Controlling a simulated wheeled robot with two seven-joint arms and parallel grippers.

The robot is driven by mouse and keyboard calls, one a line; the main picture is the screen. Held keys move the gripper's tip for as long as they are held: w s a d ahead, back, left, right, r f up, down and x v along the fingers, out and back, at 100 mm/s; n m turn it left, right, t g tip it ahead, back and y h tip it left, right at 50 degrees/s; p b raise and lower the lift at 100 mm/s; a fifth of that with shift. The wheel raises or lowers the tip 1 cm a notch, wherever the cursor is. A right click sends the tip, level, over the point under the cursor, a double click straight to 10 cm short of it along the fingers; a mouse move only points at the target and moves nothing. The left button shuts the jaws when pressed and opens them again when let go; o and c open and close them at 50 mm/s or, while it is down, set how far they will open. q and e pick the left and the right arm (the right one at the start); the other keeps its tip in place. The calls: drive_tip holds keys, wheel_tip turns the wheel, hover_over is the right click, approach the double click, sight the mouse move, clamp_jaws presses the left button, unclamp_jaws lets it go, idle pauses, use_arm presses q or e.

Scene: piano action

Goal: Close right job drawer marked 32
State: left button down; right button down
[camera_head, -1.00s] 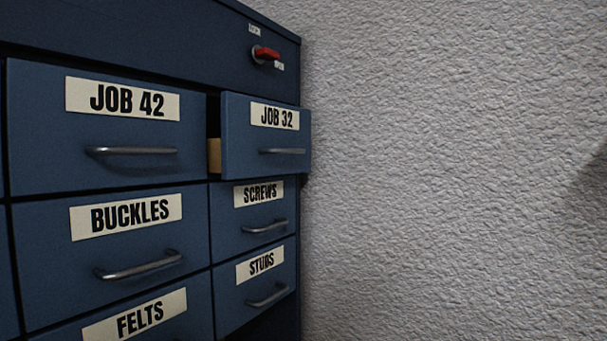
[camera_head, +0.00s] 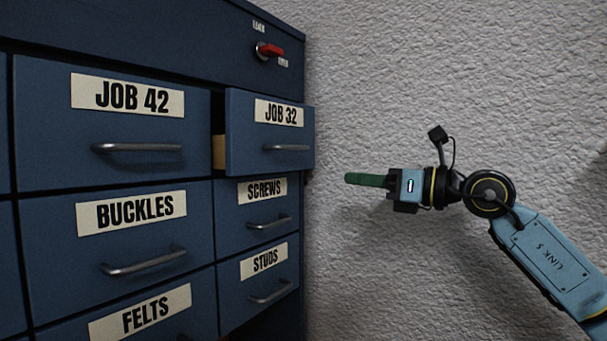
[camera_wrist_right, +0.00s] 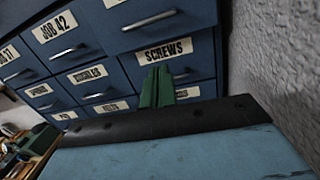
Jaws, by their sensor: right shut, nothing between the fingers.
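The drawer marked JOB 32 (camera_head: 271,135) sticks out of the blue cabinet at the upper right, partly open, with its pale wooden side showing. It has a horizontal metal handle (camera_head: 287,147). My right gripper (camera_head: 348,179) is to the right of the drawer front and a little lower, apart from it in the head view. Its green fingers are shut with nothing between them. In the right wrist view the fingers (camera_wrist_right: 157,88) point toward the drawers, just below the SCREWS label; an open drawer front (camera_wrist_right: 158,22) is above, its label out of view. My left gripper is not in view.
JOB 42 (camera_head: 75,150), BUCKLES, FELTS, SCREWS (camera_head: 249,221) and STUDS drawers look shut. A red lock lever (camera_head: 271,50) sits above JOB 32. A rough grey wall (camera_head: 440,70) stands close on the right. Small items (camera_wrist_right: 22,150) lie at lower left in the wrist view.

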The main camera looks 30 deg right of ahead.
drive_tip(key=d+r+h, duration=0.1)
drive_tip(key=p, duration=0.7)
approach(291, 170)
drive_tip(key=p+x, duration=0.1)
drive_tip(key=x, duration=0.1)
drive_tip(key=p+x, duration=0.1)
drive_tip(key=x, duration=0.1)
drive_tip(key=p+x, duration=0.1)
drive_tip(key=x, duration=0.1)
drive_tip(key=shift+a+r+p, duration=0.1)
drive_tip(key=shift+r+p, duration=0.2)
drive_tip(key=shift+w+a+f, duration=0.15)
drive_tip(key=shift+w+a, duration=0.05)
drive_tip(key=shift+w, duration=0.2)
drive_tip(key=shift+d, duration=0.1)
